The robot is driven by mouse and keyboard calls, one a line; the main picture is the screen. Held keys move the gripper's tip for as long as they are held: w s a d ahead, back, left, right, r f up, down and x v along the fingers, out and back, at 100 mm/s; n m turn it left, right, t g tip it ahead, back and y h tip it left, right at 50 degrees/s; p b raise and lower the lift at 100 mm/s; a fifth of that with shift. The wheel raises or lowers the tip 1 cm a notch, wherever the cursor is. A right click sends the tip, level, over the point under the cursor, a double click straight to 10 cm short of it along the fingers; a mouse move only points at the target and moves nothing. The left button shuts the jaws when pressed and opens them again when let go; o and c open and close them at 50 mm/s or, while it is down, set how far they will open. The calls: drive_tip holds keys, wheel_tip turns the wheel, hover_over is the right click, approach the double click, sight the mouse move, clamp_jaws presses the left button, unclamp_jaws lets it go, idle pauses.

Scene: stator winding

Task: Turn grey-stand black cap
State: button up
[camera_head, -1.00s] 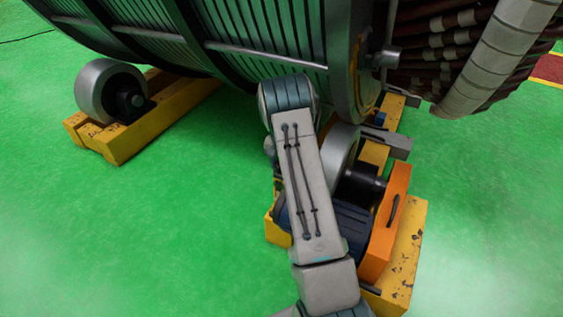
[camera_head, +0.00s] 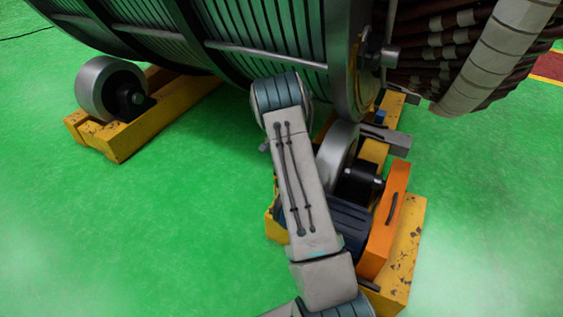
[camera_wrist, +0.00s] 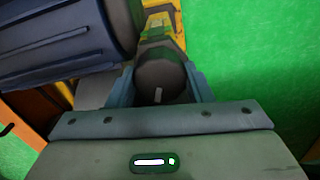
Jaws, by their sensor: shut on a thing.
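In the wrist view, a round black cap (camera_wrist: 160,72) with a short pale mark on its face sits between the two blue-grey fingers of my gripper (camera_wrist: 161,88). The fingers are shut on its sides. The pale mark points nearly straight down in this view. The grey stand itself cannot be made out there; yellow metal shows behind the cap. In the head view, my arm covers the gripper and the held cap.
A dark blue motor (camera_wrist: 60,40) lies close left of the gripper. In the head view, an orange plate (camera_head: 386,222), a metal roller (camera_head: 337,150) and a yellow base (camera_head: 404,262) stand right of my arm. The large stator (camera_head: 265,35) is above.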

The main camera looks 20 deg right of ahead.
drive_tip(key=o, duration=1)
wheel_tip(320, 180, up, 14)
drive_tip(key=p, duration=0.3)
